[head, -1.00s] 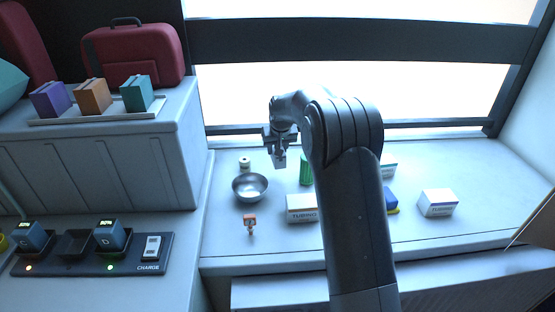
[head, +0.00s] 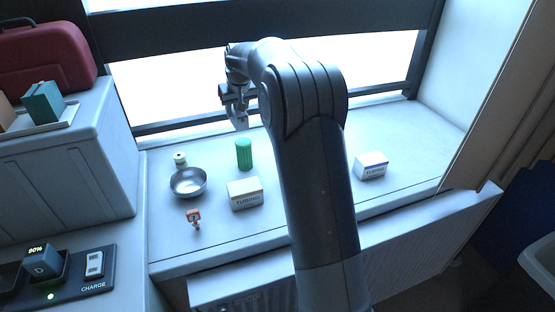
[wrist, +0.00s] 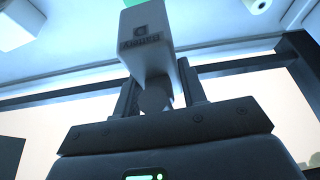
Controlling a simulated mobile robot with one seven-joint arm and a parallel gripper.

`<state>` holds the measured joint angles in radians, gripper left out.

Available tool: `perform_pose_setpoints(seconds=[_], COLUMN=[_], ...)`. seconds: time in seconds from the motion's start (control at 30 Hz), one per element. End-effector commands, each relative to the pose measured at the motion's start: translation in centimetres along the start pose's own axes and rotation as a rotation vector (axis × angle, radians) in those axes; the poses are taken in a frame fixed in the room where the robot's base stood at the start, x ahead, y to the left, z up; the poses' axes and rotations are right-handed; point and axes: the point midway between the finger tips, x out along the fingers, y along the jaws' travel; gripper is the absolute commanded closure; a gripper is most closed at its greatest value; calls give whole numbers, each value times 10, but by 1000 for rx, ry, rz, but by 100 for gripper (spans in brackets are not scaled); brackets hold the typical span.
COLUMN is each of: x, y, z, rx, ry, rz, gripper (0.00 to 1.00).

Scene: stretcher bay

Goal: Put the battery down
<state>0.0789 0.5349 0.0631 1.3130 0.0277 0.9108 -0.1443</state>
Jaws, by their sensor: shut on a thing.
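My gripper (head: 238,106) is shut on the battery (head: 241,122), a pale grey block that hangs below the fingers above the back of the white counter (head: 310,170), by the window. In the wrist view the battery (wrist: 148,42) juts out from between the two dark fingers, and its printed label appears upside down. It looks clear of the counter in the head view. The dark charger (head: 75,284) at the lower left holds another battery (head: 43,258) under a 90% display.
My arm hides the middle. Bare counter shows at front left and right.

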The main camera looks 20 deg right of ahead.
Motion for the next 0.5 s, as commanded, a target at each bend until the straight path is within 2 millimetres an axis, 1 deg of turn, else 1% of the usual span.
perform_pose_setpoints(seconds=[0.03, 0.17, 0.2, 0.3, 0.4, 0.5], x=[-5, -14, -17, -25, -32, -39], y=[23, 73, 88, 124, 154, 176], z=[7, 28, 35, 55, 74, 90], rx=[16, 38, 45, 59, 73, 81], ry=[2, 1, 2, 3, 4, 5], rz=[6, 13, 16, 23, 30, 36], gripper=[99, 99, 99, 99, 99, 99])
